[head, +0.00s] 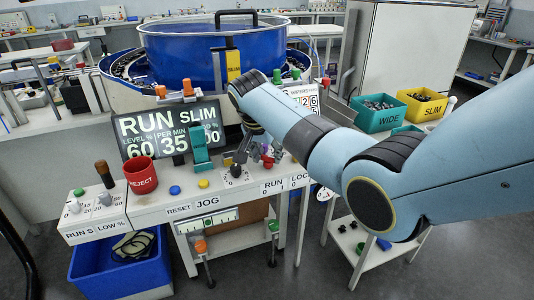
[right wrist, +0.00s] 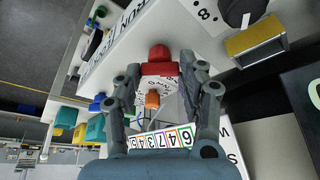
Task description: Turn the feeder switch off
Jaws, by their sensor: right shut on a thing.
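The gripper is shut on this knob, one finger on each side. In the head view the red knob (head: 268,161) shows small beside my right gripper (head: 258,150), partly hidden by the fingers and arm. Which way the knob points cannot be told. My left gripper is not in view.
A black knob (head: 236,171), a teal lever (head: 201,150) and a red REJECT cup (head: 141,175) stand on the panel to the left. The blue bowl (head: 190,60) stands behind. Green (head: 381,118) and yellow (head: 420,106) bins are at right.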

